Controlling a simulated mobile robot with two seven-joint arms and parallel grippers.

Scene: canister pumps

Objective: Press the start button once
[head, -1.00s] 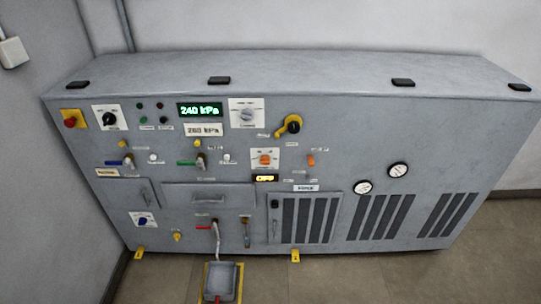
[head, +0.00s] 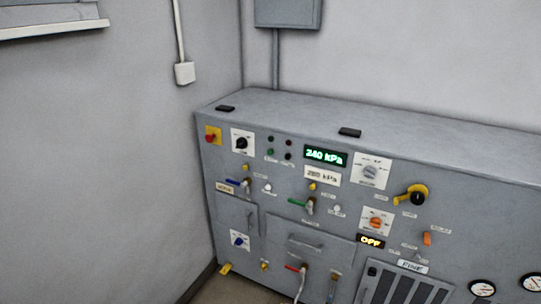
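The grey pump cabinet (head: 262,222) stands against the back wall in the head view. On its upper left front is a small cluster of round buttons or lamps. A green one (head: 270,153) sits at the lower left of the cluster, with a dark one (head: 288,156) to its right. Small labels (head: 271,160) sit below them, too small to read, so I cannot tell which is the start button. Neither of my grippers is in view.
A red button on a yellow plate (head: 211,136) and a black rotary knob (head: 242,143) are left of the cluster. A green display (head: 326,156) reading 240 kPa is to its right. An orange-lit display (head: 370,241) reads OFF. The left wall (head: 110,180) stands close beside the cabinet.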

